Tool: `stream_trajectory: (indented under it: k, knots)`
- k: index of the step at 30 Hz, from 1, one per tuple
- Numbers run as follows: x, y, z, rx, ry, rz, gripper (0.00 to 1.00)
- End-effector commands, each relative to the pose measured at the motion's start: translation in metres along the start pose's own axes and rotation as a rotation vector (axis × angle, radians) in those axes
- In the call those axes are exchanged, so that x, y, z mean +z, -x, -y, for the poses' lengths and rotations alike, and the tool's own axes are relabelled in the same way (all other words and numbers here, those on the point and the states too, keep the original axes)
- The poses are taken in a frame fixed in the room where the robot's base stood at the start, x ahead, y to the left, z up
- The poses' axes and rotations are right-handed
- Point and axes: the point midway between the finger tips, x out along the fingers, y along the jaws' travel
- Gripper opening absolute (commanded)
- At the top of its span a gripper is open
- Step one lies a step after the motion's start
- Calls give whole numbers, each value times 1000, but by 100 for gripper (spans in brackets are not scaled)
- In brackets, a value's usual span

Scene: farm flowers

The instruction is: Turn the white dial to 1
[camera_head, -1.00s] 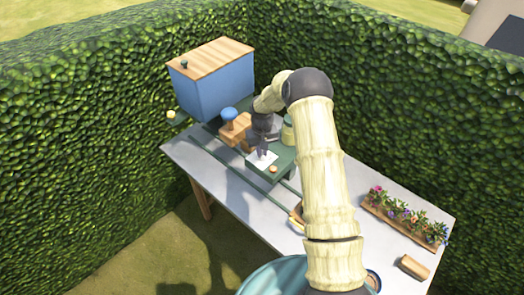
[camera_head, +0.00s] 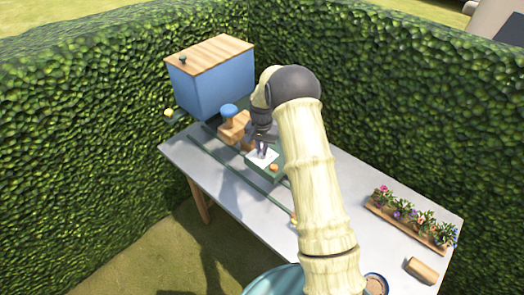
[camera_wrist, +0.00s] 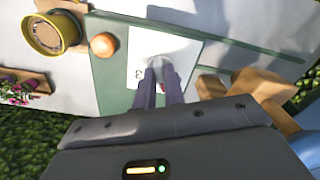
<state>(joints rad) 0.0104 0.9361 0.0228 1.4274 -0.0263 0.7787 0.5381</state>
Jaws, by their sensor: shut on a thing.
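The white dial (camera_wrist: 157,57) sits on a white plate (camera_wrist: 184,50) fixed to a green board (camera_wrist: 112,72). A figure that looks like 3 and a bit of red show on the plate in the wrist view. My gripper (camera_wrist: 160,68) is shut on the dial, its two dark fingers reaching down to it. The fingers hide part of the dial, so I cannot tell its setting. In the head view my gripper (camera_head: 262,153) is over the white plate (camera_head: 258,164), and the dial is too small to make out there.
A round orange-brown knob (camera_wrist: 103,45) is on the same board. Wooden blocks (camera_wrist: 255,88) stand close to my gripper. A blue box (camera_head: 213,80) with a wooden lid stands at the back left. A flower planter (camera_head: 410,222) and a wooden block (camera_head: 422,270) are at the right of the table.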

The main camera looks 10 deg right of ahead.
Motion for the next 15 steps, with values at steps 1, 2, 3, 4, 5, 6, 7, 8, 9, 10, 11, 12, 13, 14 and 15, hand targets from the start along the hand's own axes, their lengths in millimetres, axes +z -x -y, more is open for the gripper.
stream_trajectory:
  k: [1,2,3,4,5,6,7,8,9,10,11,12,13,14,15]
  knots:
    - [0,-1,1,-2,-19,-2,0]
    - [0,0,1,-2,-30,-2,0]
    - [0,0,1,-1,-44,-2,0]
    - [0,0,1,-1,-52,-2,0]
    - [0,0,1,-1,-58,-2,0]
    - [0,0,1,-2,-65,-1,0]
    - [0,0,1,-2,-69,-1,0]
    - [0,1,2,-2,-72,-1,0]
    - [0,1,2,-2,-75,-1,0]
    - [0,1,2,-2,-77,-1,0]
    - [0,1,2,-2,-78,-1,0]
    - [0,1,2,-2,-78,-1,0]
    - [0,1,2,-2,-78,-1,0]
    - [0,1,2,-2,-78,-1,0]
    - [0,1,2,-2,-78,-1,0]
